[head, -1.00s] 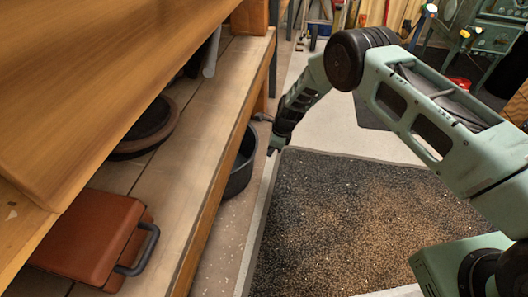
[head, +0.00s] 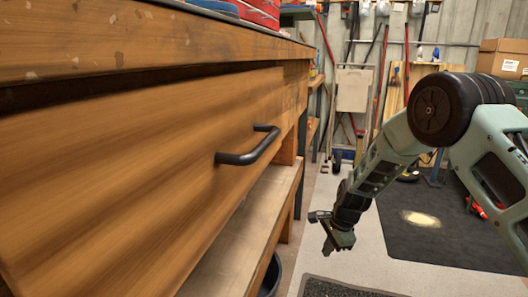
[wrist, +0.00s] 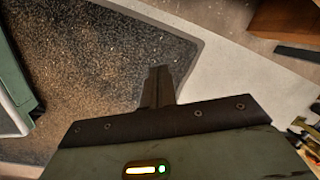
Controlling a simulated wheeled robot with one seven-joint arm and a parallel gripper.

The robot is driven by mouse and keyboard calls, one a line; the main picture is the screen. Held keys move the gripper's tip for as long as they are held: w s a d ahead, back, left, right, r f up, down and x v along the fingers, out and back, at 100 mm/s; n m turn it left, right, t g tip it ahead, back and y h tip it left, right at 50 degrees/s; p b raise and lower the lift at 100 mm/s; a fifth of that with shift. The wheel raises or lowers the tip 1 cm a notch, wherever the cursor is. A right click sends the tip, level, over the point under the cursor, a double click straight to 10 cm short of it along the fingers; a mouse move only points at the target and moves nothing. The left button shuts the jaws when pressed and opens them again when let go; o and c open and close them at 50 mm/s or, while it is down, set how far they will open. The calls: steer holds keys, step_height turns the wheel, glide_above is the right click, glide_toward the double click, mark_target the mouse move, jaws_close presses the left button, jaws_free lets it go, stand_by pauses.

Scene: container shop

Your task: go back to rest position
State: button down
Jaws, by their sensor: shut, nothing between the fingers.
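My gripper (head: 328,246) hangs at the end of my folded arm, right of centre in the head view, pointing down over the pale floor. In the wrist view my gripper (wrist: 158,74) shows its dark fingers together with nothing between them, above the edge of a dark speckled mat (wrist: 90,60). It is clear of the workbench and touches nothing that I can see.
A wooden workbench with a drawer (head: 130,170) and black handle (head: 250,146) fills the left; a lower shelf (head: 240,240) runs beneath. A second dark mat (head: 450,225) lies at the right. Pale floor (head: 375,255) is open between. Cardboard boxes (head: 500,58) stand at the back right.

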steer(key=s+d+r+n+h, duration=0.1)
steer(key=s+d+r+n, duration=0.65)
steer(key=s+r, duration=0.4)
steer(key=s+d+r+n+t+h, duration=0.1)
steer(key=s+d+r+n, duration=0.25)
steer(key=s, duration=0.35)
steer(key=s+d+r+n, duration=0.2)
steer(key=s+r+n, duration=0.2)
steer(key=s, duration=0.4)
steer(key=s+a+r+n+g+p, duration=0.1)
steer(key=s+a+r+n+p, duration=0.25)
steer(key=s+a, duration=0.4)
steer(key=s+a+r+n+g+p, duration=0.1)
steer(key=s+a+r+n+p, duration=0.3)
steer(key=a, duration=0.7)
step_height(320, 180, up, 37)
steer(key=s+p, duration=0.1)
steer(key=p, duration=3.4)
steer(key=shift+d+p, duration=0.2)
steer(key=shift+p, duration=0.15)
steer(key=shift+r, duration=0.1)
